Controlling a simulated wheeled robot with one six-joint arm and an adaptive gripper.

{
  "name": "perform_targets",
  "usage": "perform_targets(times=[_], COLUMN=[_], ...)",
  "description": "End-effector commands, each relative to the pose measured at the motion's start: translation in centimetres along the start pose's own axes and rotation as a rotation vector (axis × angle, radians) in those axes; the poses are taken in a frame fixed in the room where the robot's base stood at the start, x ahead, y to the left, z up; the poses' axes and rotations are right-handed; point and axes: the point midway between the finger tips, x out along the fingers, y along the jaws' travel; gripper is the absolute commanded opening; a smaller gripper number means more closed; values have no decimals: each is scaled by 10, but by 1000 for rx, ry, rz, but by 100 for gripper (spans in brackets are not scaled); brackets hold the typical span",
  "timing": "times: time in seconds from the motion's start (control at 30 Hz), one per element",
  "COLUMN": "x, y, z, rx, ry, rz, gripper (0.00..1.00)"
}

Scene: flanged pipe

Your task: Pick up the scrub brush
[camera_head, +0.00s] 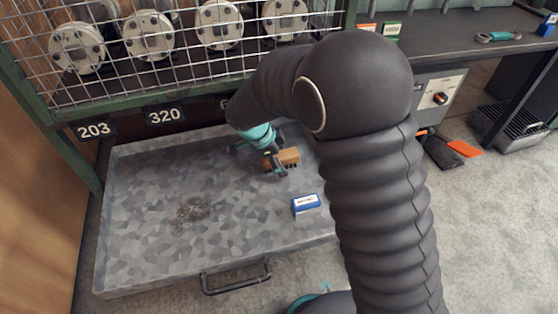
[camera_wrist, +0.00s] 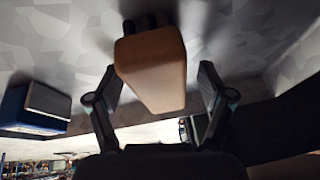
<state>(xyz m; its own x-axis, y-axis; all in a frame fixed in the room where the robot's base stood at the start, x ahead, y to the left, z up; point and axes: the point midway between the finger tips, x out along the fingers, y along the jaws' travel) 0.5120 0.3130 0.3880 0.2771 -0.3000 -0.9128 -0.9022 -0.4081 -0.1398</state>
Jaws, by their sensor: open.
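The scrub brush (camera_head: 291,156) has a tan wooden block and dark bristles, and lies in the grey metal tray (camera_head: 140,245). In the wrist view the tan block of the brush (camera_wrist: 155,65) shows between the two fingers, with dark bristles at its top end. My gripper (camera_head: 274,160) is at the brush, partly in front of it in the head view. In the wrist view my gripper (camera_wrist: 158,82) is open, with a visible gap on each side of the block.
A blue and white box (camera_head: 306,205) lies in the tray near the brush; it also shows in the wrist view (camera_wrist: 35,110). A dark debris patch (camera_head: 192,210) is at left. A wire-mesh cage (camera_head: 180,45) with flanged pipes stands behind. An orange-edged dustpan (camera_head: 450,150) is on the floor.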

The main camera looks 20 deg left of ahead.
Motion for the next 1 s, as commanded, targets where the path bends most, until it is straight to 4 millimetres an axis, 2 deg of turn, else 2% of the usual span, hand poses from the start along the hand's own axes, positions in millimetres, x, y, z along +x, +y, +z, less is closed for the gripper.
perform_targets(times=[0.53,0.57,0.83,1.0], x=[1,1,2,2], y=[0,0,0,0], z=[0,0,0,0], rx=[0,0,0,0], ry=[0,0,0,0], rz=[0,0,0,1], gripper=[80,75,8,7])
